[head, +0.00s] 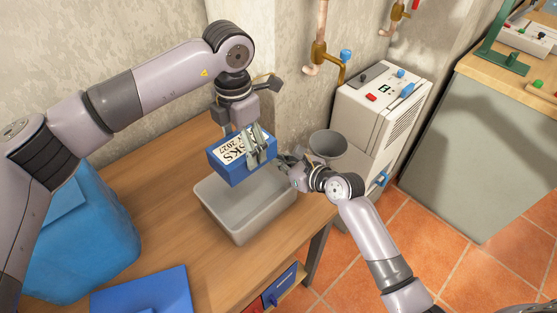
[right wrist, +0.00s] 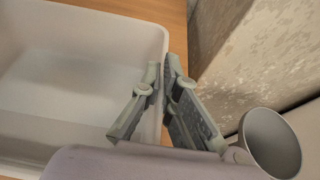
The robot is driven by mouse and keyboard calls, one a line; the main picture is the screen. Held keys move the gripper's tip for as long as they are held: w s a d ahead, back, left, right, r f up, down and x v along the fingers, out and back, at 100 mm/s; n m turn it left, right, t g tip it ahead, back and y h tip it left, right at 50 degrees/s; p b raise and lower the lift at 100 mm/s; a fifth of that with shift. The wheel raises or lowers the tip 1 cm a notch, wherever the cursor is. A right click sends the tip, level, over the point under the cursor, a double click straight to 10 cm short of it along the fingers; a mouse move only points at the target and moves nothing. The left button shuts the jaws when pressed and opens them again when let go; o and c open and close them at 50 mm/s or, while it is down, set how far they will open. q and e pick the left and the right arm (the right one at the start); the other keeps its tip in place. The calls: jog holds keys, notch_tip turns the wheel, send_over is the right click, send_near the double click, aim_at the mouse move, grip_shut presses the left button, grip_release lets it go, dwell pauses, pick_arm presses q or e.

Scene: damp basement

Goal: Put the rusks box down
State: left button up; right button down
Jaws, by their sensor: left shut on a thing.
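The rusks box (head: 228,150) is a blue box with a white label with dark lettering. My left gripper (head: 262,155) is shut on it and holds it above a grey tray (head: 240,235). The tray stands on the wooden table, and no contents show in its visible part. My right gripper (head: 285,160) is at the tray's right rim. In the right wrist view its fingertips (right wrist: 162,70) are close together at the rim of the tray (right wrist: 60,90); whether they grip the rim is unclear.
A blue container (head: 85,235) and a flat blue object (head: 145,292) are on the table (head: 165,175) at the left and front. A grey cup (head: 328,147) stands beyond my right gripper; a white machine (head: 375,120) and wall taps (head: 325,55) are behind.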

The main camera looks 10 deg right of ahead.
dwell(0.3)
pick_arm(q)
notch_tip(320, 180, down, 8)
jog(key=s+a+f, duration=0.1)
jog(key=s+a, duration=0.1)
jog(key=a, duration=0.1)
send_over(242, 208)
jog(key=shift+f, duration=4.25)
jog(key=shift+f, duration=0.1)
jog(key=o, duration=1.3)
jog(key=shift+o, duration=0.3)
